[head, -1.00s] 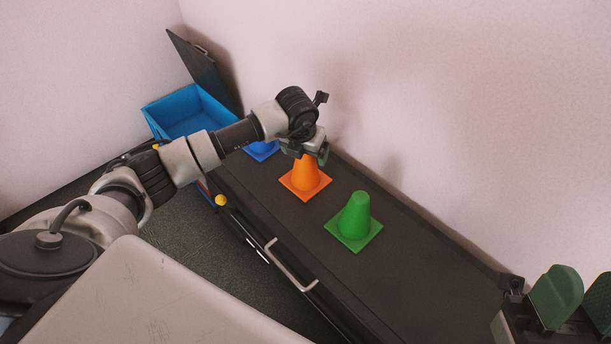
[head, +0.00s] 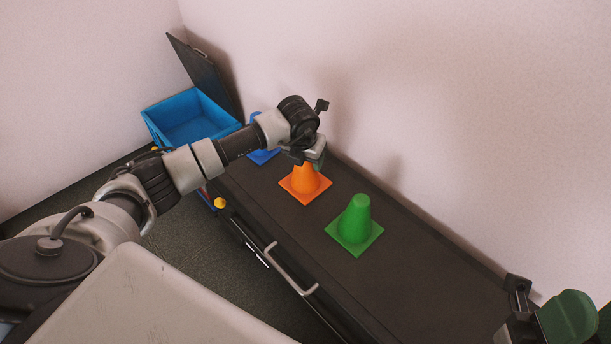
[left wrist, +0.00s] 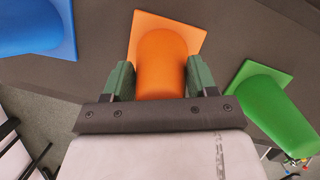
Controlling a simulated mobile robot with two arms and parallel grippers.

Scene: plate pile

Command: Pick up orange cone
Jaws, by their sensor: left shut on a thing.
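The orange cone (head: 305,182) stands upright on its square base on the dark cabinet top, between a blue cone and a green cone. My left gripper (head: 310,162) is over its top. In the left wrist view, the green-padded fingers of the gripper (left wrist: 160,80) sit on either side of the orange cone (left wrist: 163,52) and are shut on it. The cone's tip is hidden by the gripper. My right gripper (head: 588,316) is at the bottom right corner, partly cut off, with its green fingers apart and nothing seen between them.
The green cone (head: 354,224) stands to the right, nearer me. The blue cone (head: 262,156) is behind my left arm, partly hidden. A blue open bin (head: 185,118) is at the back left. The cabinet top (head: 420,285) is clear towards the right; a wall runs along its back.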

